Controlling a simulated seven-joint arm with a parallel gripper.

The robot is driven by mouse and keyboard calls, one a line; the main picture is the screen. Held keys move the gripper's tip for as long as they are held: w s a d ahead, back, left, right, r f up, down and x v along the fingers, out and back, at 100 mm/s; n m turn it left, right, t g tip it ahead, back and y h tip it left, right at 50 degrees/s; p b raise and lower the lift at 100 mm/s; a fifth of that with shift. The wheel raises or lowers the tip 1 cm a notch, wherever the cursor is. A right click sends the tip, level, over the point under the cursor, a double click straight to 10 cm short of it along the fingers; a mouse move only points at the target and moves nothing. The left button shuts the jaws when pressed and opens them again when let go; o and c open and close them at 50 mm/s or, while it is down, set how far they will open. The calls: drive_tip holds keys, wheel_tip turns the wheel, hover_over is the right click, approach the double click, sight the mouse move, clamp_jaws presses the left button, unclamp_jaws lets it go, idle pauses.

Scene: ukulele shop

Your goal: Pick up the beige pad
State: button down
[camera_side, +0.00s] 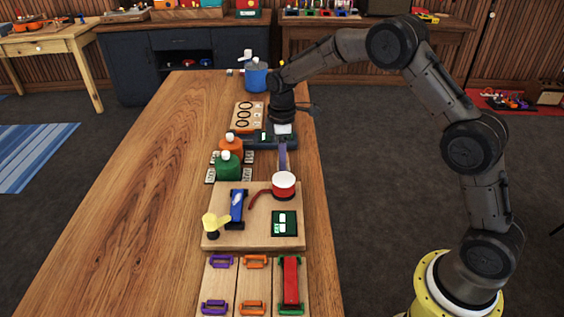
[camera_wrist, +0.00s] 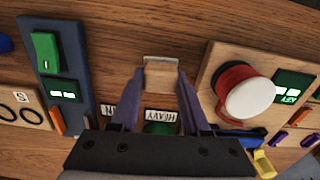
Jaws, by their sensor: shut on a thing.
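The beige pad (camera_wrist: 160,75) is a small block between my fingertips in the wrist view, with a paler strip along its far edge. My gripper (camera_wrist: 160,77) has its two purple-blue fingers closed against the pad's left and right sides. Bare wooden table shows around the pad; I cannot tell if it touches the table. In the side view my gripper (camera_side: 283,170) points down just behind the red pot-like cylinder with a white top (camera_side: 284,183). The pad itself cannot be made out there.
The white-topped cylinder (camera_wrist: 248,97) stands close right of my fingers on a wooden board (camera_side: 217,241) with a blue lever and a KEY display. Green (camera_side: 228,166) and orange (camera_side: 231,144) bottles stand left. A dark panel (camera_wrist: 52,70) lies left in the wrist view. The table's left side is clear.

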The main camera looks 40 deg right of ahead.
drive_tip(key=s+r, duration=1.1)
drive_tip(key=s, duration=0.3)
drive_tip(key=shift+a, duration=0.15)
drive_tip(key=c, duration=1)
unclamp_jaws()
drive_tip(key=c, duration=0.6)
